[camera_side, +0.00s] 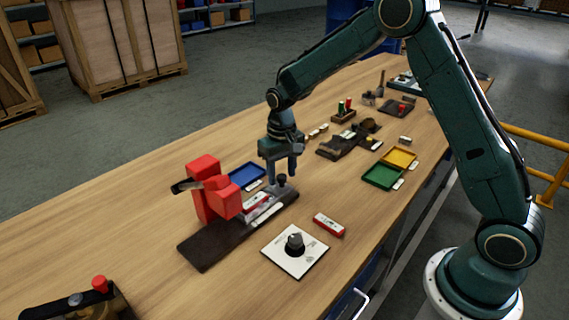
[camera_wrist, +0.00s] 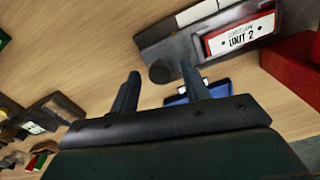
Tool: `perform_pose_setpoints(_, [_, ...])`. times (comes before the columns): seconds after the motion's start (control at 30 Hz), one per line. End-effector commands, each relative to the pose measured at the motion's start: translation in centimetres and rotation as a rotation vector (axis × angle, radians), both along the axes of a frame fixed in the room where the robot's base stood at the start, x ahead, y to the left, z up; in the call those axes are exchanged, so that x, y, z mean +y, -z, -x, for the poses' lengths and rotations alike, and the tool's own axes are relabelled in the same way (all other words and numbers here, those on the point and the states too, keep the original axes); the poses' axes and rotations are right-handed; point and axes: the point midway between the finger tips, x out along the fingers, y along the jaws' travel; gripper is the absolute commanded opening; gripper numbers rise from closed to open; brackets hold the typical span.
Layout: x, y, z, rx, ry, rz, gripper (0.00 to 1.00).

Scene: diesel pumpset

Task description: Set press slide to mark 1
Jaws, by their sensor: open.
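The press is a red frame (camera_side: 208,188) with a dark lever, on a long dark base (camera_side: 208,246). A grey slide with a dark round knob (camera_side: 282,180) is at the base's far right end. My gripper (camera_side: 281,178) points down over this end, fingers apart. In the wrist view the knob (camera_wrist: 160,72) shows between and just beyond the open fingertips of my gripper (camera_wrist: 160,75); I cannot tell whether either finger touches it. A red-framed "UNIT 2" plate (camera_wrist: 240,34) lies beside the knob. Mark 1 cannot be made out in either view.
A blue tray (camera_side: 246,174) lies behind the press. A white panel with a dark dial (camera_side: 295,242) and a red-and-white block (camera_side: 328,225) lie in front. Green (camera_side: 382,177) and yellow (camera_side: 400,157) trays lie to the right. The table's left part is mostly clear.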

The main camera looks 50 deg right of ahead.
Motion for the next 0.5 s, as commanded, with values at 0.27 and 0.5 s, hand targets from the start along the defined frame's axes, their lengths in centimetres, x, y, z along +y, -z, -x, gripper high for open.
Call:
perform_pose_setpoints(0.27, [0.00,-0.03,0.00,0.000,0.000,0.000,0.05])
perform_pose_setpoints(0.5, [0.22,-0.05,-0.01,0.000,-0.001,0.000,0.00])
